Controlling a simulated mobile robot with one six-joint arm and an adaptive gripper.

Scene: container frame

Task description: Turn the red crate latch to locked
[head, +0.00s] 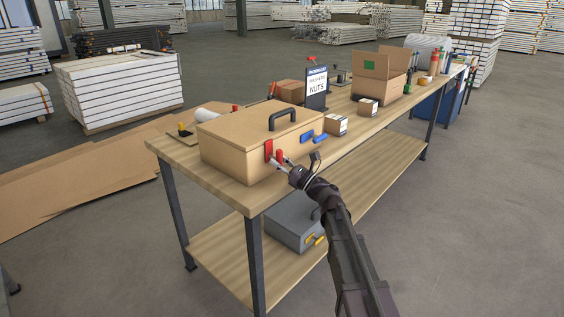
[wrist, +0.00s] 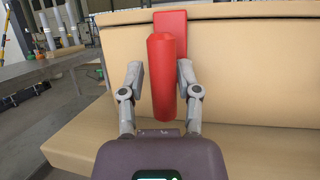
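The tan crate (head: 232,151) stands on the near end of the workbench, with a black handle on its lid. Its red latch (head: 269,150) is on the front face, left of a blue latch (head: 307,136). In the wrist view, the red latch's lever (wrist: 161,85) looks upright in front of a red backing plate (wrist: 171,20). My gripper (head: 279,161) is at the red latch. In the wrist view, the fingers of my gripper (wrist: 160,80) are spread on either side of the lever, with narrow gaps showing. The lever's lower end is close to my palm.
A grey case (head: 292,222) with a yellow latch sits on the lower shelf. The floor in front of the bench is clear.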

